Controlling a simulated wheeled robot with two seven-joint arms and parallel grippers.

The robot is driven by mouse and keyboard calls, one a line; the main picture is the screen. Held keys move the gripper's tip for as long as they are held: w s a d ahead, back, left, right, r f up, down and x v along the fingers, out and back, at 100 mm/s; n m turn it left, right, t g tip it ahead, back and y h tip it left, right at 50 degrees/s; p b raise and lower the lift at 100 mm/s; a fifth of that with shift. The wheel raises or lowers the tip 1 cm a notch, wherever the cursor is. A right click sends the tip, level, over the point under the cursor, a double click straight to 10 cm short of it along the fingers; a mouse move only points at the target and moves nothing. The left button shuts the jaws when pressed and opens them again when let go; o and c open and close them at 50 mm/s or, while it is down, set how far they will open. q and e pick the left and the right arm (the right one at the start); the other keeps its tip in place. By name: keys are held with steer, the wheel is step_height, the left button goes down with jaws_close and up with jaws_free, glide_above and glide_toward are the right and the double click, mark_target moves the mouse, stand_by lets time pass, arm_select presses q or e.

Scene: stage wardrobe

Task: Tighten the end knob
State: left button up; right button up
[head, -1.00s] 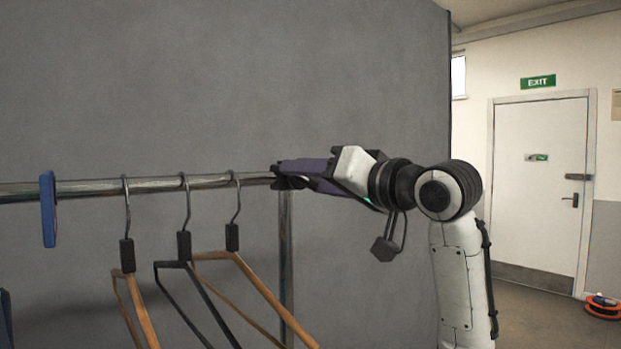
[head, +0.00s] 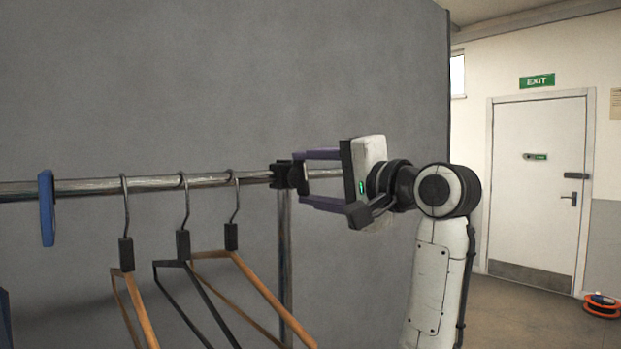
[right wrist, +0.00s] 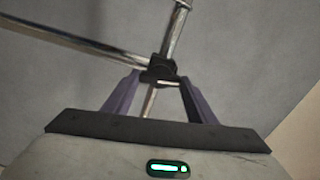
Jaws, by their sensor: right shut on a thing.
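The end knob (head: 287,175) is a small black piece at the right end of the metal rail, where the upright meets it. It also shows in the right wrist view (right wrist: 160,72), between the fingertips. My right gripper (head: 297,176) reaches in from the right along the rail's line, with one purple finger above and one below. It is shut on the knob. In the right wrist view the two purple fingers (right wrist: 160,82) close in on either side of the black piece. The finger contact itself is partly hidden. My left gripper is not in view.
The metal rail (head: 85,186) carries several hangers, the nearest to the knob being a wooden one (head: 262,285). A blue clip-like piece (head: 46,208) hangs on its left part. A grey wall stands close behind. A door (head: 540,180) and open floor lie to the right.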

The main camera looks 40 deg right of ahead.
steer(key=shift+m, duration=1.1)
steer(key=o, duration=1.1)
steer(key=shift+c, duration=0.2)
steer(key=s+b, duration=0.2)
steer(key=s, duration=0.8)
steer(key=shift+s+d, duration=0.2)
steer(key=shift+d, duration=0.25)
steer(key=shift+f, duration=0.1)
